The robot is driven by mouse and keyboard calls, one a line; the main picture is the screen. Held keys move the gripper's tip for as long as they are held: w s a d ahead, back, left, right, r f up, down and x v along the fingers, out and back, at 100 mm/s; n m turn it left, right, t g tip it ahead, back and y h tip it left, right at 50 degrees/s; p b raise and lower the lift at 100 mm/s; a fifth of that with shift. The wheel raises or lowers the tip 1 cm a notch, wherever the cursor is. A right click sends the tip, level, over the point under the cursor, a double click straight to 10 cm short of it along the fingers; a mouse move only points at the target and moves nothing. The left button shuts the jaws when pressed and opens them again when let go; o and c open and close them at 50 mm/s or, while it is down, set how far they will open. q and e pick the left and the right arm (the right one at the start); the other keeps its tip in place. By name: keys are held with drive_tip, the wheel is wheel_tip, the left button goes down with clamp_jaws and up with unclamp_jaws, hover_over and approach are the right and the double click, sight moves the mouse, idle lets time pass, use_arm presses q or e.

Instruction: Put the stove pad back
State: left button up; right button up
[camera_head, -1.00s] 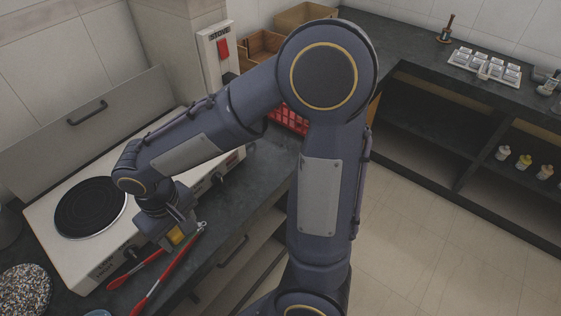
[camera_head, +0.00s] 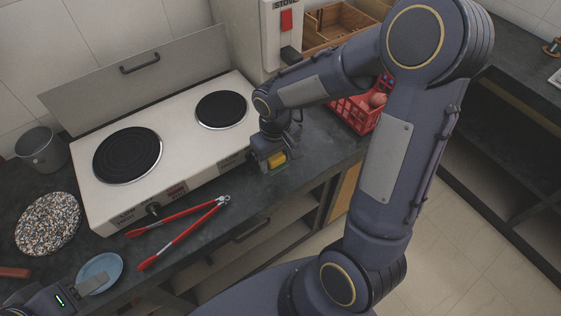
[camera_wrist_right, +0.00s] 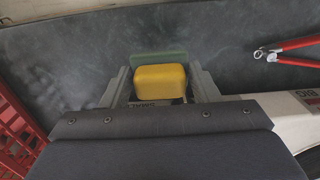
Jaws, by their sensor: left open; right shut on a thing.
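The fingers also show on both sides of the pad in the wrist view (camera_wrist_right: 160,88). Whether the pad touches the counter is hard to tell. The white stove (camera_head: 190,145) has two black round plates. My left gripper (camera_head: 88,288) is open at the bottom left, beside a blue plate (camera_head: 102,268).
Red-handled tongs (camera_head: 185,225) lie in front of the stove. A red basket (camera_head: 352,116) and wooden boxes (camera_head: 335,25) stand right. A speckled round board (camera_head: 48,222) and grey bucket (camera_head: 40,148) are left. A white box marked STOVE (camera_head: 268,35) has a red switch.

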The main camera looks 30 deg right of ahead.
sight(280, 165)
drive_tip(key=shift+w+d+f, duration=0.3)
drive_tip(key=shift+d+f, duration=0.1)
drive_tip(key=shift+f, duration=0.15)
drive_tip(key=shift+w+d+f, duration=0.25)
drive_tip(key=shift+d+f, duration=0.1)
drive_tip(key=shift+f, duration=0.2)
drive_tip(key=shift+w+d+f, duration=0.1)
drive_tip(key=shift+f, duration=0.85)
drive_tip(key=shift+w+d+f, duration=0.1)
drive_tip(key=shift+f, duration=0.85)
drive_tip(key=shift+f, duration=0.15)
drive_tip(key=o, duration=1.2)
drive_tip(key=shift+o, duration=0.2)
